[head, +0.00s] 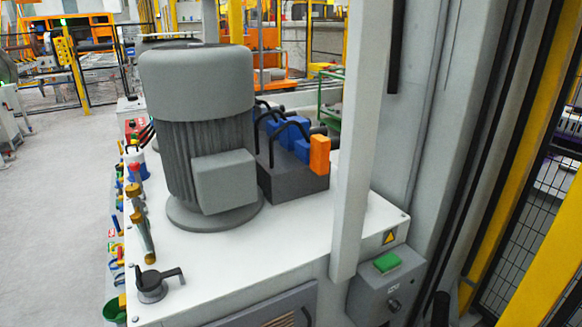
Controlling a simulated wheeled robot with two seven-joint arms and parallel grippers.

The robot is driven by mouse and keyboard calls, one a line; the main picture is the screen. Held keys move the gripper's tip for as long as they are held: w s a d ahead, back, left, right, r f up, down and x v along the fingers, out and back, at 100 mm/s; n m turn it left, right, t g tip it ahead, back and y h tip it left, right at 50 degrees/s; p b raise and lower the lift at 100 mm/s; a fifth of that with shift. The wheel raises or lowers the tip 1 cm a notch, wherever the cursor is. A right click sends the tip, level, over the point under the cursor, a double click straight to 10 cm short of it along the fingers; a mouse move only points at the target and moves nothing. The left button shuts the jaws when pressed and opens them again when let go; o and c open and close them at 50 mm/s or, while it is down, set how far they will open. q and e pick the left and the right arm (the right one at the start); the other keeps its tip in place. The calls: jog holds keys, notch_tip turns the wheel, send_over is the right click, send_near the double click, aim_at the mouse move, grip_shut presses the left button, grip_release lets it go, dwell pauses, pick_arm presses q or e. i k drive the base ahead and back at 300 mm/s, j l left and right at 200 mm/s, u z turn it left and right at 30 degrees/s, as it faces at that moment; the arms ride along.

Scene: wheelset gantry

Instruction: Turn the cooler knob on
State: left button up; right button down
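A grey control box (372,290) is at the lower right, fixed to the end of a white machine cabinet. It has a green button (387,262) on its sloped top and a small dark rotary knob (393,305) on its front face. The knob is small and I cannot read its setting. No label naming the cooler can be read. Neither of my grippers shows in the head view.
A large grey motor (197,130) stands on the white cabinet top (240,255). Behind it is a dark block with blue and orange connectors (319,154). A black lever fitting (152,287) sits at the front corner. A grey post (362,140) rises beside the control box.

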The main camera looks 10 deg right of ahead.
aim_at(395, 307)
jog(key=z, duration=1.1)
